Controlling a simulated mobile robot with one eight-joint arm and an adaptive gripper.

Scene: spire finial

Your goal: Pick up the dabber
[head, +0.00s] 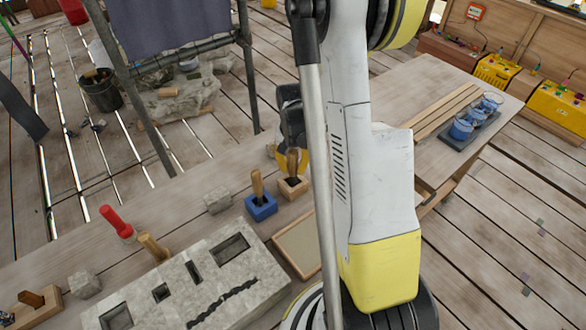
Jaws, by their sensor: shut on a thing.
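My gripper (291,135) shows only in part as dark pieces behind my own arm, near the middle of the head view. Its fingers come down at the top of a wooden-handled tool, which looks like the dabber (293,161), and appear shut on it. The dabber stands upright, its dark lower end at a small wooden block (293,188); whether it is clear of the block I cannot tell. A similar wooden-handled tool (257,184) stands in a blue block (261,207) just to the left. My arm hides much of the gripper.
A grey stone slab (260,291) with slots and a dark crack lies in front. A shallow tray (298,246), stone cubes, a red-handled tool (116,222) and another wooden handle (153,246) are nearby. Blue cups (461,129) stand on the right table.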

